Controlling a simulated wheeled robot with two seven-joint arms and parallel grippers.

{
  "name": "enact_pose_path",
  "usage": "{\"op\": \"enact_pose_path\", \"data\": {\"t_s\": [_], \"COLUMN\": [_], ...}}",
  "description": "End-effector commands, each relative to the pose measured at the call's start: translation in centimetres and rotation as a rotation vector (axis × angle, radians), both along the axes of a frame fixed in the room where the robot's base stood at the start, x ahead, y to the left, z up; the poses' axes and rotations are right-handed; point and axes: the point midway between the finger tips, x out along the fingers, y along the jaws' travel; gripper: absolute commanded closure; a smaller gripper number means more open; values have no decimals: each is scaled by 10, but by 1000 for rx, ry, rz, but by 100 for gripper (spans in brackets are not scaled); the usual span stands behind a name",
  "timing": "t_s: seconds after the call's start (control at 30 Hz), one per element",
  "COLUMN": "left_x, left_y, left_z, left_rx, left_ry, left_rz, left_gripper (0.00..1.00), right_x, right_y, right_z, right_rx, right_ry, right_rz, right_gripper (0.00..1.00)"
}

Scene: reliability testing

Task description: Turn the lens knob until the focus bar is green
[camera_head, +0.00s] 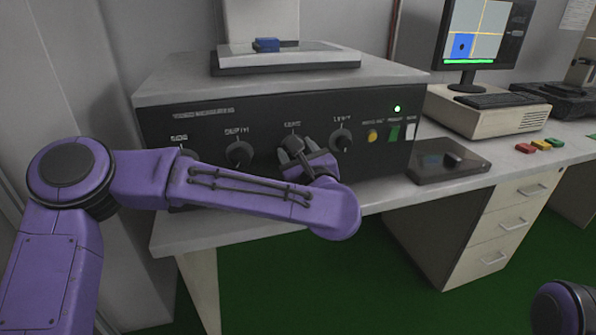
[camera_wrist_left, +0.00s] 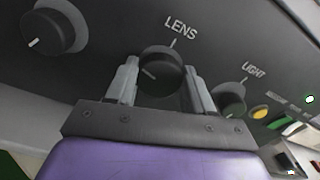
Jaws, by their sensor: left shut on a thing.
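The lens knob (camera_wrist_left: 161,68) is a round black knob with a pale pointer line, under the word LENS on the black front panel. My left gripper (camera_wrist_left: 160,74) is shut on it, with one finger on each side. In the head view my left gripper (camera_head: 293,150) is at the panel and its fingers partly cover the knob. The focus bar (camera_head: 468,61) is a green strip along the bottom of the monitor screen (camera_head: 476,30). My right gripper is out of view; only a purple part of my right arm shows at the lower right.
The light knob (camera_head: 341,140) is close to the right of my fingers, and another knob (camera_head: 239,154) is to the left. A yellow button (camera_head: 372,136) and a lit green lamp (camera_head: 397,108) are farther right. A dark pad (camera_head: 440,172) lies on the table beside the console.

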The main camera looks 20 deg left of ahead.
Motion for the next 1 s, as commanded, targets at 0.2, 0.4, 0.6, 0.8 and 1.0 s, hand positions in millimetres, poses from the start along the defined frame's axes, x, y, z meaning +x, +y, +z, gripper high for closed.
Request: {"op": "enact_pose_path", "data": {"t_s": [0.2, 0.4, 0.6, 0.8, 1.0], "left_x": [0, 0, 0, -8, -46], "left_y": [0, 0, 0, -6, -32], "left_z": [0, 0, 0, 1, 0], "left_rx": [-16, -16, -14, -13, -9], "left_ry": [-6, -6, -6, -8, -10], "left_rz": [0, 0, 0, -4, -7], "left_gripper": [78, 28, 22, 22, 22], "right_x": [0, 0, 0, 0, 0], "right_y": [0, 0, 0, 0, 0], "right_z": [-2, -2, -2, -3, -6], "right_rx": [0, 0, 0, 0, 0], "right_ry": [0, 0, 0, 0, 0], "right_rz": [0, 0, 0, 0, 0], "right_gripper": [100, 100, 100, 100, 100]}}
